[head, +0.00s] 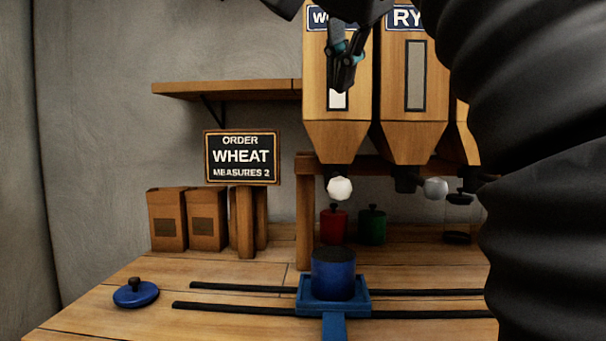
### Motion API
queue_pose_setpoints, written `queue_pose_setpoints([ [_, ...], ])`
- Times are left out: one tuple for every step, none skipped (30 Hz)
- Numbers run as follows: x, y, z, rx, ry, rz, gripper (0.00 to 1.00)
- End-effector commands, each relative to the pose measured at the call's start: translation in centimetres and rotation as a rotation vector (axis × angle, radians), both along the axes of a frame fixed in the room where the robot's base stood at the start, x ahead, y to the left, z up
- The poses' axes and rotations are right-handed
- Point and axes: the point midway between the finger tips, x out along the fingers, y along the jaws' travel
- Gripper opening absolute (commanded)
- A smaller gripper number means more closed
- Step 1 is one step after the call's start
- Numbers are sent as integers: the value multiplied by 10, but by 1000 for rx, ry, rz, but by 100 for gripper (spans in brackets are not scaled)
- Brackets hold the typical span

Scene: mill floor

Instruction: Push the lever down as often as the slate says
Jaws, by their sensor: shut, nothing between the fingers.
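A blue canister (333,272) without a lid stands in a blue carriage (363,304), under that spout as seen here. Its top looks dark; I cannot tell what is inside. My gripper (346,88) is shut and empty, in front of the hopper's upper part, above the knob in the picture.
A second hopper labelled "RY" (408,110) has its own pale knob (436,188); a third is mostly hidden by my arm. Dark rails (240,288) cross the table. A blue lid (136,292) lies at left. Red (333,226) and green (372,227) canisters stand behind.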

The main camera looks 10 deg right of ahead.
Motion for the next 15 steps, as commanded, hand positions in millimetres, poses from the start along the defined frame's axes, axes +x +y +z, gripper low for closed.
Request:
queue_pose_setpoints([
  [0,-1,0,0,0,-2,0],
  [0,-1,0,0,0,-2,0],
  [0,-1,-1,0,0,-2,0],
  [0,-1,-1,0,0,-2,0],
  [0,-1,-2,0,0,-2,0],
  [-1,-1,-3,-1,-1,-1,0],
  [-1,0,-4,0,1,-1,0],
  [-1,0,-5,0,1,-1,0],
  [0,0,-7,0,1,-1,0],
  [-1,0,-9,-1,1,0,0],
  [-1,0,-11,-1,1,0,0],
  [-1,0,-14,-1,2,1,0],
  [-1,0,-16,-1,2,1,0],
  [-1,0,-18,-1,1,2,0],
  [-1,0,-21,-1,1,2,0],
])
